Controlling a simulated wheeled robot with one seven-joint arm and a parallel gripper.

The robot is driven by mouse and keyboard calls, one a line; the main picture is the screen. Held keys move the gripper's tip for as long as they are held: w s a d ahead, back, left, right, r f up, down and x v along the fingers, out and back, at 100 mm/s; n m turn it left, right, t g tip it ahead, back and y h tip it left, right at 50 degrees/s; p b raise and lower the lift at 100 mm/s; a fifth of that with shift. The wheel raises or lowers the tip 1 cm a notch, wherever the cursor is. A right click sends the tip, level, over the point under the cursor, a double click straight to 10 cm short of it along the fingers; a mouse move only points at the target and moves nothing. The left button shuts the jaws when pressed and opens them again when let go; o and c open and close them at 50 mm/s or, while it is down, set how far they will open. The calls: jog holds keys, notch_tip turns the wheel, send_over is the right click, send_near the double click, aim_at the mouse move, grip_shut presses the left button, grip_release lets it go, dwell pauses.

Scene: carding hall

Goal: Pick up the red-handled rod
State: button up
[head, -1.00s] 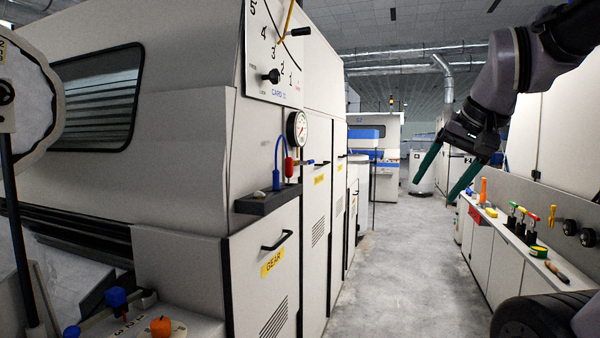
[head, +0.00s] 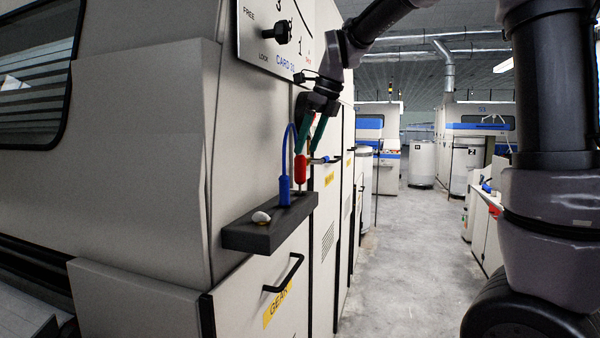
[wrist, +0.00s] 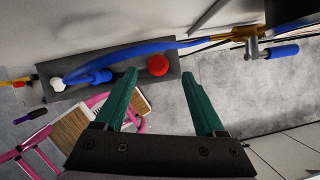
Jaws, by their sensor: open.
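The red-handled rod (head: 300,168) stands upright at the far end of a dark shelf (head: 262,236) on the machine's side. In the wrist view its handle shows end-on as a red round top (wrist: 157,65); the rod below is mostly hidden. My gripper (head: 308,150) has two green fingers pointing down just above the handle. In the wrist view my gripper (wrist: 160,75) is open and empty, with the red top between the lines of the fingers, nearer the left one. I cannot tell whether a fingertip touches it.
A blue handle (head: 284,190) with a curved blue hose stands close beside the rod. A white knob (head: 261,217) sits at the shelf's near end. A blue-levered brass valve (wrist: 252,38) juts out to the right. The aisle floor (head: 397,240) is clear.

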aim_at(297, 174)
jog(key=x, duration=0.9)
jog(key=shift+s+f, duration=0.1)
jog(key=shift+s, duration=0.05)
grip_shut()
